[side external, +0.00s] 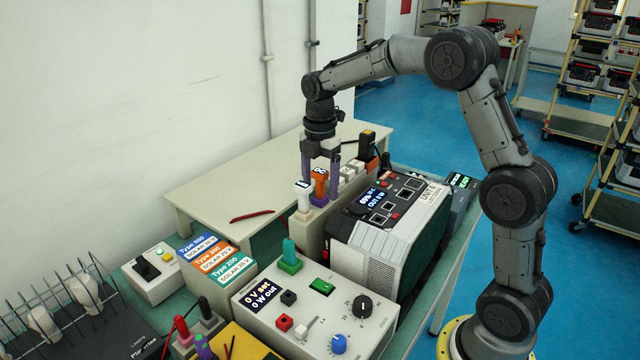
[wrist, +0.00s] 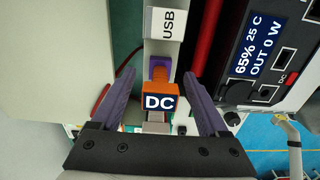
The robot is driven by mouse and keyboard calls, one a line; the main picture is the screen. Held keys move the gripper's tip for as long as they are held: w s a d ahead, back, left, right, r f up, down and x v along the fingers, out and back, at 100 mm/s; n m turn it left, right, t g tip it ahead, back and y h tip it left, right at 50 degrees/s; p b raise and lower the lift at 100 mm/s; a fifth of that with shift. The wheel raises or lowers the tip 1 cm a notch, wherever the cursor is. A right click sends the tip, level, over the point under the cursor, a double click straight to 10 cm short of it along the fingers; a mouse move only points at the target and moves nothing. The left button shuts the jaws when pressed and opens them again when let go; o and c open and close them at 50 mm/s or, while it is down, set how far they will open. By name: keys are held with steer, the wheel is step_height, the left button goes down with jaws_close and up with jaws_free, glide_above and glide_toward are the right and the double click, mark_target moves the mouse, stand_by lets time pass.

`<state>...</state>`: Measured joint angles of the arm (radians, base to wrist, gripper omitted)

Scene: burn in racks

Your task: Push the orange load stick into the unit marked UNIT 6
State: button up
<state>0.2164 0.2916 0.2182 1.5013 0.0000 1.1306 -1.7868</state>
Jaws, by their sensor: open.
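The orange load stick (side external: 320,187) stands upright in a pale rack (side external: 313,226), with a purple part below its orange body. In the wrist view the orange load stick (wrist: 160,87) shows a dark DC label. My gripper (side external: 320,182) is open and pointing down. In the wrist view my gripper (wrist: 160,76) has one purple finger on each side of the stick, with visible gaps. The unit marked UNIT 6 (side external: 392,222) is a grey box just right of the rack. In the wrist view this unit (wrist: 285,45) shows a display and a DC-marked port.
A white stick (side external: 303,197) and further white sticks (side external: 348,172) stand in the same rack; one marked USB (wrist: 165,23) is near my fingers. The rear table (side external: 215,185) is mostly clear.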

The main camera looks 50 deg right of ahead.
jaws_close()
stand_by(0.8)
